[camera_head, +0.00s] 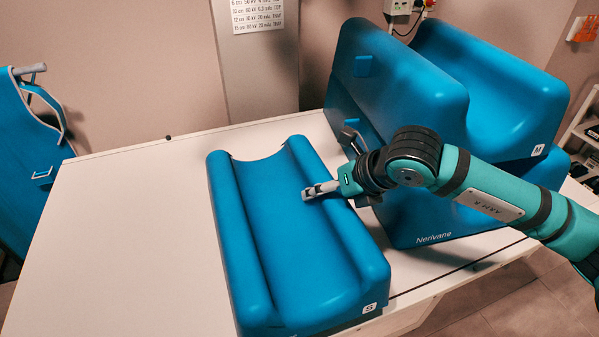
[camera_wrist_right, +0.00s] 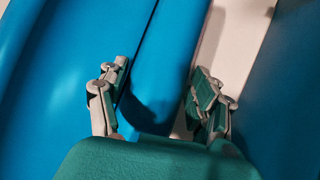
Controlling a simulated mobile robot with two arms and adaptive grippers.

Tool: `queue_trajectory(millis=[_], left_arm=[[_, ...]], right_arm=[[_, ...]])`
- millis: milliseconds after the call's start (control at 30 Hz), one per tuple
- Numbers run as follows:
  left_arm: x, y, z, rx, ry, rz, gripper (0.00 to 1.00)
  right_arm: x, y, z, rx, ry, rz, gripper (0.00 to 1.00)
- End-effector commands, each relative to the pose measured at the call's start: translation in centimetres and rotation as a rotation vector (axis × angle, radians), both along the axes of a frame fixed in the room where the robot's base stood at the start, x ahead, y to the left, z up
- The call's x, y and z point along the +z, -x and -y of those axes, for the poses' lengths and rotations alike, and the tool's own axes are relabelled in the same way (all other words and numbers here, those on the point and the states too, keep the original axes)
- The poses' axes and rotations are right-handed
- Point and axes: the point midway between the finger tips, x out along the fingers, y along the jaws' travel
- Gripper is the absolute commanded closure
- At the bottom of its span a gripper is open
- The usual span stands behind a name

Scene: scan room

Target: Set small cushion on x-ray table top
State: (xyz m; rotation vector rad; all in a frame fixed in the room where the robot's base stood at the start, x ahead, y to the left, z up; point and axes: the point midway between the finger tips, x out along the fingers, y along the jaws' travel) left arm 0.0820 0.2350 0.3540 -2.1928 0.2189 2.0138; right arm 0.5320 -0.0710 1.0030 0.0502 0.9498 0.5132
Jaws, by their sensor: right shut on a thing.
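The small cushion (camera_head: 268,225) is a blue trough-shaped block with raised sides and an "S" label at its near right corner. It lies over the white x-ray table top (camera_head: 120,235), right of its middle. I cannot tell whether its underside touches the top everywhere. My right gripper (camera_head: 320,190) is shut on the cushion's right raised side, about halfway along. In the right wrist view the gripper (camera_wrist_right: 158,85) has one finger on each side of that blue side wall (camera_wrist_right: 172,50). My left gripper is not in view.
Larger blue cushions (camera_head: 395,90) are stacked at the right, close to the small cushion; one is marked "M". A blue apron (camera_head: 30,150) hangs at the far left. The left part of the table top is clear. A shelf (camera_head: 590,135) stands at the far right.

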Motion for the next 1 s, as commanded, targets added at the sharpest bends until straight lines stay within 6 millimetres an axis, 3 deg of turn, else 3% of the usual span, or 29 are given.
queue_trajectory(millis=[200,400,633,800,1000], left_arm=[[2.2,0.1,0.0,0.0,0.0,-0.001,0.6],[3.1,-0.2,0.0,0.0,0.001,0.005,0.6],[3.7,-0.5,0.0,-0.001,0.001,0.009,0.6],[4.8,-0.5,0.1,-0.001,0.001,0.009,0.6],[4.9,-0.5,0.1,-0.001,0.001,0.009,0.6]], right_arm=[[0.1,-4.6,-3.9,0.001,-0.002,0.001,0.92],[-0.5,-7.5,-6.1,0.0,-0.002,0.002,0.92],[-0.7,-9.0,-7.3,0.0,-0.002,0.002,0.92],[-3.4,-8.8,-7.0,0.0,0.0,0.0,0.92],[-4.3,-8.8,-7.1,0.001,-0.003,0.005,0.92]])
